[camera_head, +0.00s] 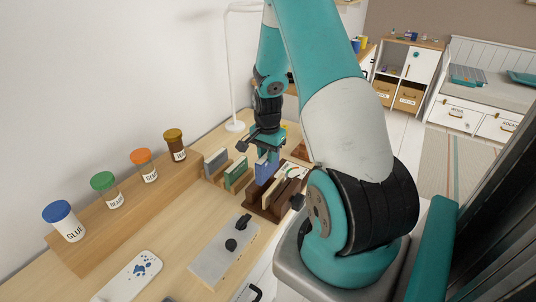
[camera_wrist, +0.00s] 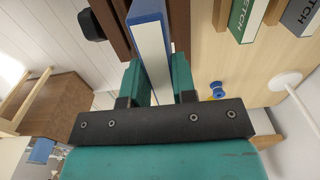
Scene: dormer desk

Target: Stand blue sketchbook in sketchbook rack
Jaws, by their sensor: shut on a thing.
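The blue sketchbook (camera_head: 266,170) is upright in my gripper (camera_head: 264,152), over or in the dark brown sketchbook rack (camera_head: 262,206). In the wrist view, the blue sketchbook (camera_wrist: 147,12) shows its blue cover and white page edge, clamped between the teal fingers of my gripper (camera_wrist: 158,82). Dark brown parts of the rack (camera_wrist: 179,22) show on both sides of the book. Whether its lower edge touches the rack's floor is hidden. The rack also has a cream-coloured upright piece beside the book.
A light wooden holder with a grey sketchbook (camera_head: 215,161) and a green sketchbook (camera_head: 236,175) stands just left of the rack. Labelled jars (camera_head: 108,190) line a raised shelf. A grey plate with black knobs (camera_head: 224,250) lies in front. A white lamp (camera_head: 235,126) stands behind.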

